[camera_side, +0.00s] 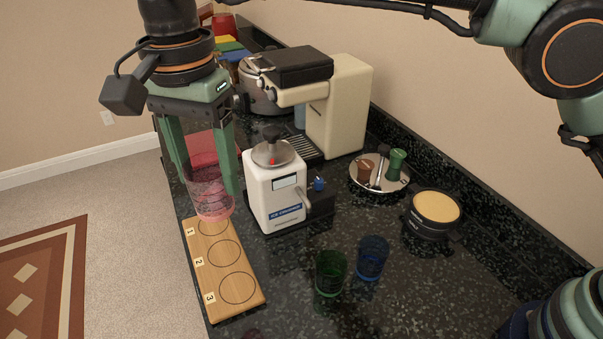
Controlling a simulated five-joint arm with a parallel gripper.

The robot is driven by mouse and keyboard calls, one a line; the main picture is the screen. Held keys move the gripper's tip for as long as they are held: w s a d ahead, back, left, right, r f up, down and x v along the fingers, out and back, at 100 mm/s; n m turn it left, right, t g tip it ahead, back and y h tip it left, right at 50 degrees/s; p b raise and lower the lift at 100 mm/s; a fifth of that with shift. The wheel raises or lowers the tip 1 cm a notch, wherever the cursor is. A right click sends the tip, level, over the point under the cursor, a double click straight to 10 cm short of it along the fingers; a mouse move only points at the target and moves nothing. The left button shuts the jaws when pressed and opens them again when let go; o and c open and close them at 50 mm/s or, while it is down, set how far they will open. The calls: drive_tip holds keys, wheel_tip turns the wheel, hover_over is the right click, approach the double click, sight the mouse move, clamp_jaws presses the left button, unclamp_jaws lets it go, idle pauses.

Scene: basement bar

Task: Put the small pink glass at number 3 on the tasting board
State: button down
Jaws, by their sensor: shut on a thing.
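The small pink glass (211,190) is clear and upright. My gripper (205,178) is shut on it, one green finger on each side. It appears over the far end of the wooden tasting board (216,260), at circle 1, and hides part of that circle. I cannot tell whether its base touches the board. The board lies along the counter's left edge with three outlined circles labelled 1, 2 and 3 from far to near. The number 3 circle (237,288) at the near end is empty, and so is circle 2.
A white ice crusher (275,190) stands close to the board's right. A green glass (329,275) and a blue glass (371,259) stand right of the board. Further back are a cream coffee machine (342,110), a metal dish (365,187) and a black round container (432,213).

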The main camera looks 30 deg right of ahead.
wheel_tip(320, 180, down, 20)
drive_tip(key=shift+r, duration=0.1)
idle(0.5)
drive_tip(key=shift+c, duration=0.2)
unclamp_jaws()
